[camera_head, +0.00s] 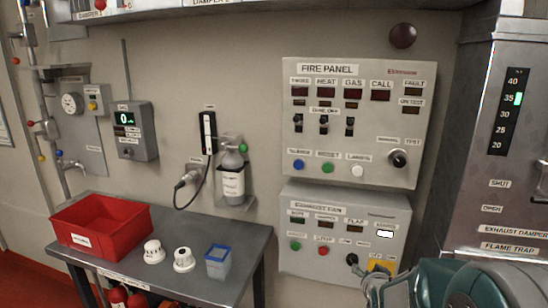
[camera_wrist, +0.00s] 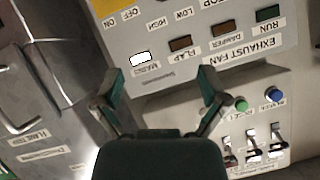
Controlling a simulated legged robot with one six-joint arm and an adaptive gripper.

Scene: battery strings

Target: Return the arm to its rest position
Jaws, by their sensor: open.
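My arm (camera_head: 470,285) shows at the lower right of the head view, in front of the exhaust fan panel (camera_head: 345,211). My gripper (camera_head: 374,285) is by the lower right of that panel, next to its yellow-backed switch (camera_head: 381,265). In the wrist view my gripper (camera_wrist: 163,88) is open, its two fingers wide apart with nothing between them. The exhaust fan panel (camera_wrist: 205,62) appears upside down beyond the fingers. A lit white indicator (camera_wrist: 141,58) shows on it. Whether a fingertip touches the panel cannot be told.
The fire panel (camera_head: 355,68) is above the exhaust panel. A metal cabinet (camera_head: 468,150) stands close on the right. At left, a grey table (camera_head: 205,285) holds a red bin (camera_head: 100,222), two white detectors (camera_head: 184,260) and a blue-rimmed container (camera_head: 218,263).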

